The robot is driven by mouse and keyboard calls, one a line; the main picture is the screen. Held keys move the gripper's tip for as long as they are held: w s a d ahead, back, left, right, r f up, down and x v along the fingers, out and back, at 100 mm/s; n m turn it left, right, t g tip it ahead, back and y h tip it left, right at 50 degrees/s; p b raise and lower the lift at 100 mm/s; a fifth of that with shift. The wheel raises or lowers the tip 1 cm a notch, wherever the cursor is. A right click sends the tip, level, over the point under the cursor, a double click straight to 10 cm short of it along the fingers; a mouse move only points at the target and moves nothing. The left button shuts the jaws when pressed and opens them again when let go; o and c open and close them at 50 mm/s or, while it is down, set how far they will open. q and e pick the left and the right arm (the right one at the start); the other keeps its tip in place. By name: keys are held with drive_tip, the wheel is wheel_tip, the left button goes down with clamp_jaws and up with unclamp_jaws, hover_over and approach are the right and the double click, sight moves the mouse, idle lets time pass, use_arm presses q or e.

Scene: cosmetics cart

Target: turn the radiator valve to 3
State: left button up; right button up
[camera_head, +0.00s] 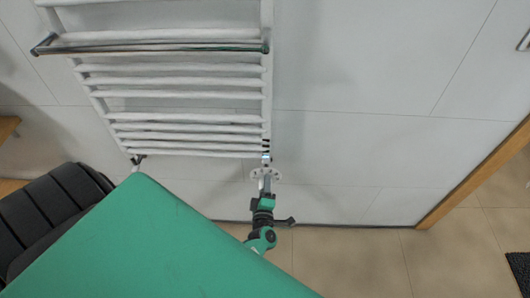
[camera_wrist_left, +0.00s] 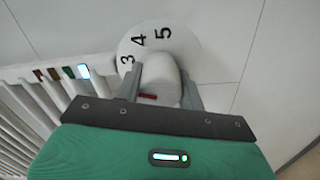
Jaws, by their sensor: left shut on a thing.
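The white radiator valve knob (camera_wrist_left: 160,72) stands in front of a round white dial (camera_wrist_left: 190,50) in the left wrist view. The dial shows 3, 4 and 5 along its upper side; its lower part is hidden by the knob and gripper. A short red mark (camera_wrist_left: 148,96) shows on the knob. I cannot tell which number it lines up with. My left gripper (camera_head: 266,183) is at the dial, below the radiator's lower right corner, with its grey fingers on both sides of the knob, shut on it. My right gripper is not in view.
The white towel radiator (camera_head: 185,117) hangs on the wall, with a metal rail (camera_head: 150,48) across it. A black padded seat (camera_head: 50,205) is at left. A wooden door frame (camera_head: 475,178) and a dark mat (camera_head: 519,268) are at right. Floor (camera_head: 350,262) right of the gripper is clear.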

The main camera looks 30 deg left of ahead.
use_arm(q)
drive_tip(key=shift+f, duration=0.1)
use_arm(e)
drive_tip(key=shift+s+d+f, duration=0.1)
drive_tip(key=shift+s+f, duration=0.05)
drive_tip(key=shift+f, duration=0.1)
use_arm(q)
drive_tip(key=o, duration=1)
drive_tip(key=shift+d, duration=0.1)
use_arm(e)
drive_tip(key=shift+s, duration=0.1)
